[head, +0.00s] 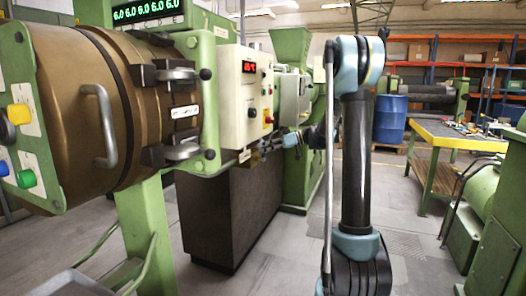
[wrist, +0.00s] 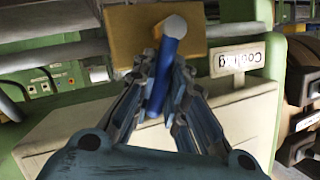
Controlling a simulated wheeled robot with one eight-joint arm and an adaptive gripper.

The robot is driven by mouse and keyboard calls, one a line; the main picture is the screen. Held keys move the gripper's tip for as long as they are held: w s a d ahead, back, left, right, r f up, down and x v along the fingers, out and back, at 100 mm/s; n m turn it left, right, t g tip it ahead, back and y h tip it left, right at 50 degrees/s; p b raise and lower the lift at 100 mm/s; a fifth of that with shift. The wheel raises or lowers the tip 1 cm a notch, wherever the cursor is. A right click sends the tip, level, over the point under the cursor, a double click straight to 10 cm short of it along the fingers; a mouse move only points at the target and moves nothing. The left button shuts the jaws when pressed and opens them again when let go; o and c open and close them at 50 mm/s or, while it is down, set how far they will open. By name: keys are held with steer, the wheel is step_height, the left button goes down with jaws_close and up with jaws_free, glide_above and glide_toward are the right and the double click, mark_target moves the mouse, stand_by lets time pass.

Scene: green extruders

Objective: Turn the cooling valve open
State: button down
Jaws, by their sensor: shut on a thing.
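The cooling valve shows in the wrist view as a blue lever (wrist: 160,78) with a pale round end, in front of a brass-coloured block (wrist: 128,28). A white label reading "Cooling" (wrist: 237,60) is to the right of it. My gripper (wrist: 165,85) is shut on the blue lever, with one finger on each side. In the head view my gripper (head: 268,146) is reached out to the lower side of the pale control box (head: 240,92). The valve cannot be made out there.
A large brown barrel (head: 75,110) with handles and clamps stands on the left. A dark cabinet (head: 225,215) is below the control box. A yellow table (head: 450,135) and a blue drum (head: 389,118) stand at the right. Grey floor lies open between them.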

steer(key=shift+w+d, duration=0.15)
steer(key=shift+w, duration=0.2)
steer(key=c, duration=1.6)
jaws_free()
steer(key=shift+s, duration=0.1)
steer(key=v, duration=1.2)
steer(key=shift+f, duration=0.1)
